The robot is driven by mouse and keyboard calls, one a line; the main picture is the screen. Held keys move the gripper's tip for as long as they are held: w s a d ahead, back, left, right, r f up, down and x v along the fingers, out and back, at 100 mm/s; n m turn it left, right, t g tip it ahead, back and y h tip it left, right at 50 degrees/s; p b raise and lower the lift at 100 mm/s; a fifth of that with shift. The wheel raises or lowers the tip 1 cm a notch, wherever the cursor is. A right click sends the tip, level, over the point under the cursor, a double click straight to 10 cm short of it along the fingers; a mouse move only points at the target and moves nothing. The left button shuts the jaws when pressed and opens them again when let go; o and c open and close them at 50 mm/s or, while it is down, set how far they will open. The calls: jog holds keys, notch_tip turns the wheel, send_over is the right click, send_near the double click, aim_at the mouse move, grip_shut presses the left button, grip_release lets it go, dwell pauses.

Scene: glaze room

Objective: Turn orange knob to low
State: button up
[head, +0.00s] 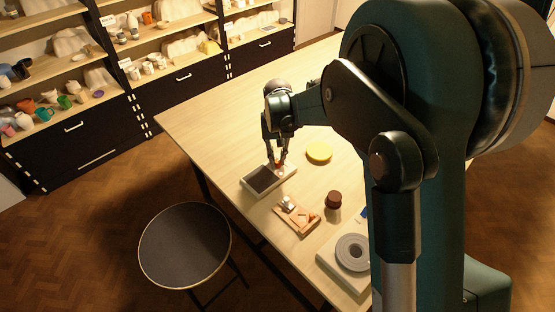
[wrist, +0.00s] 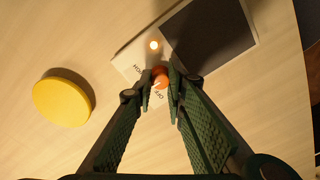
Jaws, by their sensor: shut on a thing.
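The orange knob (wrist: 160,78) sits on the pale panel of a box (wrist: 124,64) with a dark square top (wrist: 212,38). In the wrist view my gripper (wrist: 160,90) is shut on the knob, a fingertip on each side. Printed lettering shows on the panel beside the knob, partly covered by the fingers; the setting the knob points at is hard to tell. A small light (wrist: 154,45) glows on the panel. In the head view my gripper (head: 279,168) reaches down to the right end of the box (head: 248,187), mostly covering the knob.
A yellow disc (head: 319,152) lies right of the box; it also shows in the wrist view (wrist: 62,101). Nearer are a wooden tray (head: 305,224) with small items, a brown round object (head: 334,199) and a grey wheel (head: 352,252). A stool (head: 185,245) stands by the table. The far table is clear.

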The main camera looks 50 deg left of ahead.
aim_at(277, 161)
jog(key=o, duration=0.9)
jog(key=shift+r, duration=0.15)
notch_tip(277, 161, up, 12)
jog(key=shift+f, duration=0.1)
dwell(0.6)
